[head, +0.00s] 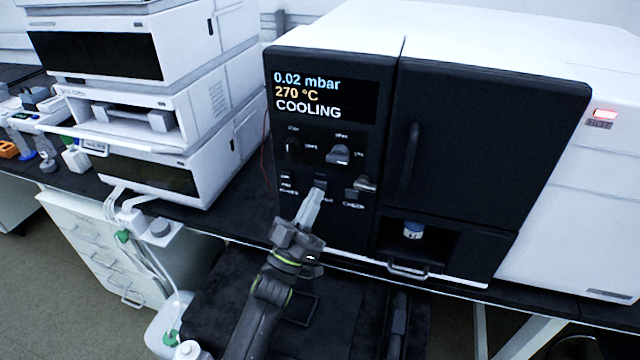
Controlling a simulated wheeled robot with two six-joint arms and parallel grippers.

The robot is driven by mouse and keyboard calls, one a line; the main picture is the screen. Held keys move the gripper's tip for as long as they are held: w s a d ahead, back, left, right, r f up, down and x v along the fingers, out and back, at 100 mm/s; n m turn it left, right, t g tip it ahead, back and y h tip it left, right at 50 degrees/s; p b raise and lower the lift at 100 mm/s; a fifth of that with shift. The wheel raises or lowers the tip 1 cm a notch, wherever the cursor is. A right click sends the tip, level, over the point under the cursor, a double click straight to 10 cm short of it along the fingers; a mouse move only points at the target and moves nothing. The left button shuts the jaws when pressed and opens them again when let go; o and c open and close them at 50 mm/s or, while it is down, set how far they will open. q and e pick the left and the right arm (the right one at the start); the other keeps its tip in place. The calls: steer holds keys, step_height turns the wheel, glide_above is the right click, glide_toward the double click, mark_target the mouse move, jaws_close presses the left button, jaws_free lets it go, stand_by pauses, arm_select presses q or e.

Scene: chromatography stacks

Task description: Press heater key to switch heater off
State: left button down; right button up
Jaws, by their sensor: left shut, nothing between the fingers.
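The black control panel (325,150) of the instrument has a display (322,97) reading "0.02 mbar", "270 °C" and "COOLING". Below it are several small keys and knobs with labels too small to read surely. My left gripper (317,192) is shut and empty, its fingertips at a dark key (320,183) in the lower middle of the panel. The fingers partly cover that key and its label, so I cannot tell whether they touch it or whether it is the heater key. My right gripper is not in view.
A grey knob (339,154) and a lever-like knob (363,184) stick out near the fingers. White stacked modules (150,110) stand left. A red indicator (604,114) glows at right.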

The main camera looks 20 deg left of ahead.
arm_select(q)
steer(key=s+p, duration=0.3)
steer(key=s, duration=0.3)
steer(key=shift+p, duration=0.4)
steer(key=shift+a, duration=0.1)
stand_by(0.3)
